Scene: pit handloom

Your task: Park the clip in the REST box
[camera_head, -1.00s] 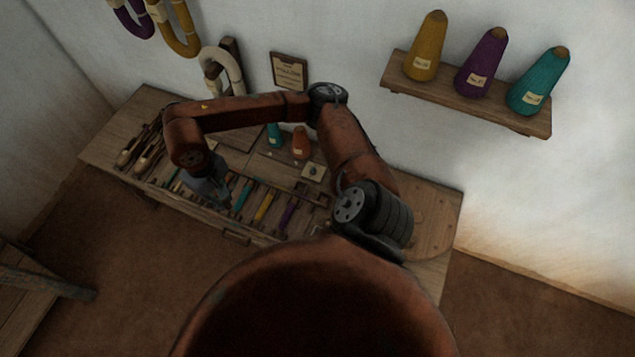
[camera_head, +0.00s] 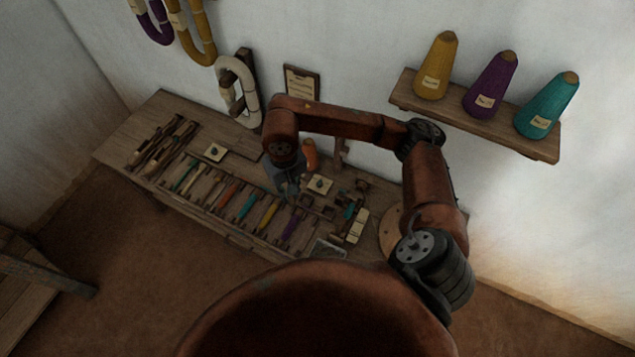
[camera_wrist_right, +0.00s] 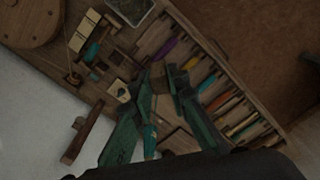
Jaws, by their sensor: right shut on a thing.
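My right gripper (camera_head: 287,190) is over the bench, behind the row of coloured bobbins. In the right wrist view the same gripper (camera_wrist_right: 162,84) has its two green fingers around a small brown piece, taken to be the clip (camera_wrist_right: 178,77). Its shape is partly hidden by the fingers. Small open wooden compartments (camera_wrist_right: 114,57) lie just beyond the fingertips; in the head view they are to the right of the gripper. I cannot read a REST label on any of them. My left gripper is not in view.
The wooden bench (camera_head: 150,115) stands against the wall. Several coloured bobbins (camera_head: 268,216) lie in slots along its front. An orange cone (camera_head: 310,153) stands close behind the gripper. A round wooden disc (camera_wrist_right: 28,22) and a shallow tray (camera_head: 328,249) are near the right end.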

